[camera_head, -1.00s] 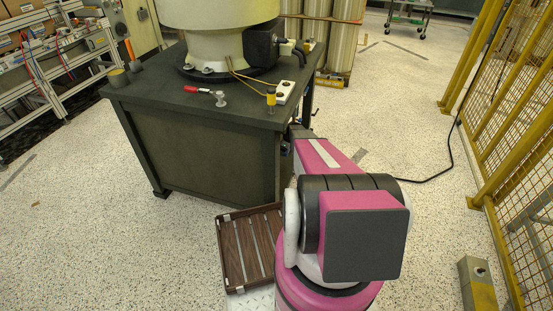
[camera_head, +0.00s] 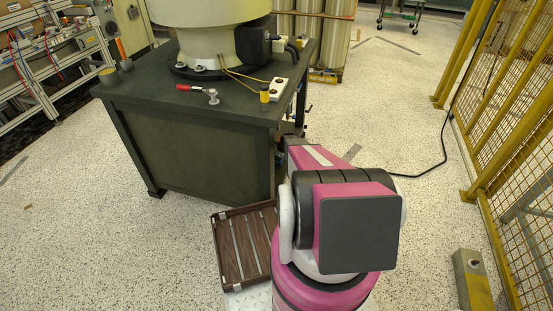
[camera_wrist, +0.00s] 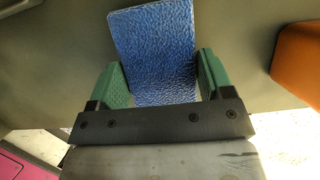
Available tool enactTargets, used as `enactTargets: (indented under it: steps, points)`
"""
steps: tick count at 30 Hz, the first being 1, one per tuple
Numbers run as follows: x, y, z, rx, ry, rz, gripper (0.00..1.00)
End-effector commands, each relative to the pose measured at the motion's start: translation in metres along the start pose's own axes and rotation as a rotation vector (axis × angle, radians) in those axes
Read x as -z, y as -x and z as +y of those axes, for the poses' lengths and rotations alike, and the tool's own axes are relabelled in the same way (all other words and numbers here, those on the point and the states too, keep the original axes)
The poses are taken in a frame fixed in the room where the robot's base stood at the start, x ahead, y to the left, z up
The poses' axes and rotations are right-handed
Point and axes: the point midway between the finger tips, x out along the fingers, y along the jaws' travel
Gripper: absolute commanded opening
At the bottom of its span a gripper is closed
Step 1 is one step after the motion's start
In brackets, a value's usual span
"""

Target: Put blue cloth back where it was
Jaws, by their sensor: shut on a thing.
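The blue cloth (camera_wrist: 155,50) shows in the wrist view as a textured blue sheet, upright in the picture between the two green fingers of my gripper (camera_wrist: 162,82). My gripper is shut on the cloth, with a finger at each side of it. The cloth does not show in the head view, where my pink and black arm hides the gripper. I cannot tell from the wrist view whether the cloth touches the surface behind it.
A dark green workbench (camera_head: 195,150) with a large machine base stands ahead. A brown slatted tray (camera_head: 230,250) lies low beside my arm. An orange object (camera_wrist: 298,62) is at the wrist view's right. A yellow fence (camera_head: 490,120) runs along the right; open floor lies left.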

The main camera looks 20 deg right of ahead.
Motion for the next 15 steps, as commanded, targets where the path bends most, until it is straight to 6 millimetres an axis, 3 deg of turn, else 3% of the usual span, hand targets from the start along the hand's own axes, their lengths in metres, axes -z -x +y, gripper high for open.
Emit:
enactTargets:
  steps: [4, 5, 7, 15]
  points:
    - [0.0011, -0.0028, -0.0002, -0.001, 0.0, 0.0, 0.47]
    - [0.0012, -0.003, -0.0001, 0.0, 0.0, 0.0, 0.77]
    - [0.0011, -0.0026, 0.0, 0.0, 0.0, 0.0, 0.99]
    - [0.0011, -0.0024, 0.0002, -0.001, 0.0, 0.0, 0.99]
